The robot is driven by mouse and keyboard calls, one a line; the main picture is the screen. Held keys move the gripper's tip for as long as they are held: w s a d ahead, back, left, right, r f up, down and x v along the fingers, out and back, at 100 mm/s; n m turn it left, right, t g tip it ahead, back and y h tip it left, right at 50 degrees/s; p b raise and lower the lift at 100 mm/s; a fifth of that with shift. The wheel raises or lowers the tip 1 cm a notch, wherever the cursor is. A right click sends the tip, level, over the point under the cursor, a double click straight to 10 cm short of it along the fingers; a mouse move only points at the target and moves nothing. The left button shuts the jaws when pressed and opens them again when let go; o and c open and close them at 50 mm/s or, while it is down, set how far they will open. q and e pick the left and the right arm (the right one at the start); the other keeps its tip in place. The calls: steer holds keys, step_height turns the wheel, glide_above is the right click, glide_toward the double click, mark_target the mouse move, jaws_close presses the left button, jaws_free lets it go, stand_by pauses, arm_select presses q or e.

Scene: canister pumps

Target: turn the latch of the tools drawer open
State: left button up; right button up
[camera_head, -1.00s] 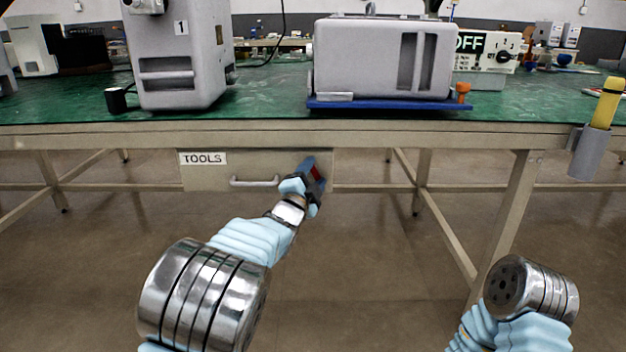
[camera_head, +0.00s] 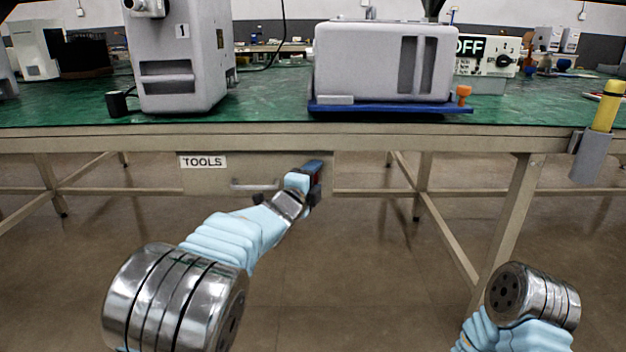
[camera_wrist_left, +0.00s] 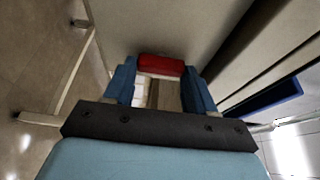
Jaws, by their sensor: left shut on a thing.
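The tools drawer (camera_head: 215,180) is a beige front under the workbench, with a TOOLS label (camera_head: 202,161) and a bar handle (camera_head: 250,185), partly hidden by my left arm. The drawer front looks flush and closed. My left gripper (camera_head: 314,172) is at the drawer's right end, shut on the red latch (camera_wrist_left: 161,65). In the left wrist view the latch lies crosswise between the blue fingers of the left gripper (camera_wrist_left: 160,80). In the head view the fingers mostly hide it. My right gripper is out of view; only part of that arm shows.
The green-topped workbench (camera_head: 270,85) carries a grey pump unit (camera_head: 180,60), a grey machine on a blue tray (camera_head: 390,105) and a box with an OFF display (camera_head: 470,46). A yellow-handled tool sits in a grey holder (camera_head: 590,158) at right. Floor below is open.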

arm_select(q)
steer(key=o, duration=1)
steer(key=shift+o, duration=0.2)
steer(key=shift+s, duration=0.1)
steer(key=v, duration=1.3)
steer(key=shift+s, duration=0.3)
